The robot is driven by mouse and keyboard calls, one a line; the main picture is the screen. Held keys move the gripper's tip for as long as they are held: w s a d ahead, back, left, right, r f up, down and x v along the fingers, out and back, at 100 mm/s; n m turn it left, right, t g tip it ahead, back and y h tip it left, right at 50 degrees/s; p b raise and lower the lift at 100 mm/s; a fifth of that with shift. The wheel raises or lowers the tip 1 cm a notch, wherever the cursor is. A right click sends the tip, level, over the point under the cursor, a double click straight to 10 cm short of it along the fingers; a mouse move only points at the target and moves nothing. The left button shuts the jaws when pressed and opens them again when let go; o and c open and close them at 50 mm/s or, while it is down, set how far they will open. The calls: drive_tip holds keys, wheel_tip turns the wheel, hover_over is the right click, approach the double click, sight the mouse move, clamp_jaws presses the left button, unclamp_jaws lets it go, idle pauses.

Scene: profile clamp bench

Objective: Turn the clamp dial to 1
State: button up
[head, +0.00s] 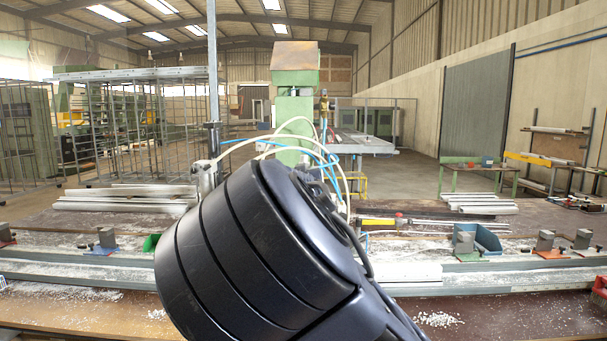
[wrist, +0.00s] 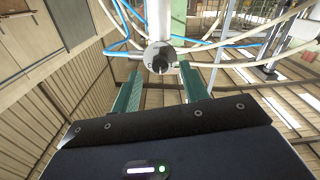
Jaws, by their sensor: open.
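My gripper (wrist: 160,72) shows in the wrist view with two green fingers spread apart and nothing held between them. A round grey metal part (wrist: 151,54) with a dark centre appears between and just past the fingertips. It may be the clamp dial, but I can read no numbers or pointer on it. I cannot tell whether the fingers touch it. In the head view my dark arm covers the middle of the bench, and the gripper and any dial are hidden behind it.
White and blue hoses (head: 350,178) loop around a green machine column (head: 294,118) behind my arm. A long metal rail (head: 520,279) with small clamp blocks crosses the bench. Loose profiles (head: 128,192) lie at the left, and a blue bin (head: 488,241) stands at the right.

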drive_tip(key=shift+w, duration=1.5)
drive_tip(key=shift+c, duration=0.4)
clamp_jaws()
drive_tip(key=shift+n, duration=0.3)
drive_tip(key=n, duration=1.1)
drive_tip(key=shift+n, duration=0.3)
